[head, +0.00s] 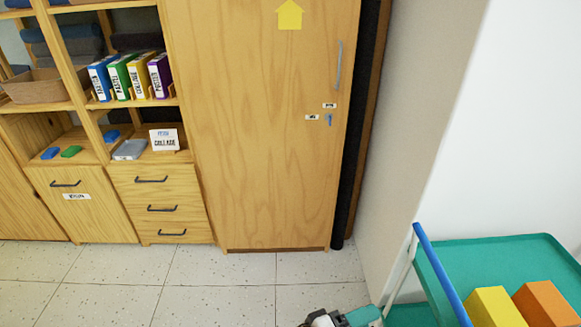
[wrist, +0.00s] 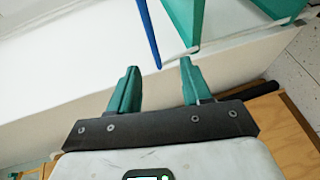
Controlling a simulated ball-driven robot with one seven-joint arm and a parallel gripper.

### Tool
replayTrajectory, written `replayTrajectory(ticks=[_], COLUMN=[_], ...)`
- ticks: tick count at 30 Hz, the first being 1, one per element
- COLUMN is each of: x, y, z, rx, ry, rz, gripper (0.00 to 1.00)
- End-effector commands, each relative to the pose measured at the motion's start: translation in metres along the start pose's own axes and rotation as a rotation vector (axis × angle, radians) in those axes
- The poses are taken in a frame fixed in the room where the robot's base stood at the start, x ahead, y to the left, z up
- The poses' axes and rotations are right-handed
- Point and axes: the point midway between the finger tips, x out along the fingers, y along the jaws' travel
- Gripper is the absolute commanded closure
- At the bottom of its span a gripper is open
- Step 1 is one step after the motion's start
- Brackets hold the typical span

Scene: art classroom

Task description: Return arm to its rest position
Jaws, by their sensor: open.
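My gripper (wrist: 157,77) shows in the wrist view with its two teal fingers spread apart. It is open, with nothing held between the fingers. In the head view only a small part of my arm's end shows at the bottom edge, beside the cart's left side; the rest is cut off by the frame.
A teal cart (head: 482,255) with a blue handle (head: 441,272) stands at right, carrying a yellow block (head: 495,308) and an orange block (head: 546,303). A tall wooden cabinet (head: 262,140) stands shut beside shelves with colored binders (head: 130,77). Tiled floor (head: 180,280) at left is clear.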

Motion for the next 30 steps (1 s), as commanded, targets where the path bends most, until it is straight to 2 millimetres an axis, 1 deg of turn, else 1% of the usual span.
replayTrajectory(ticks=[8,14,20,23,24,27,30], x=[0.027,0.049,0.07,0.076,0.077,0.073,0.061], y=[-0.008,-0.017,-0.027,-0.029,-0.028,-0.022,-0.012], z=[0.03,0.064,0.115,0.15,0.166,0.206,0.233], rx=[-0.003,0.004,0.038,0.077,0.101,0.177,0.257], ry=[-0.076,-0.149,-0.243,-0.293,-0.314,-0.347,-0.347], rz=[-0.145,-0.3,-0.528,-0.682,-0.756,-0.949,-1.105], gripper=[0.52,0.52,0.52,0.52,0.52,0.52,0.52])
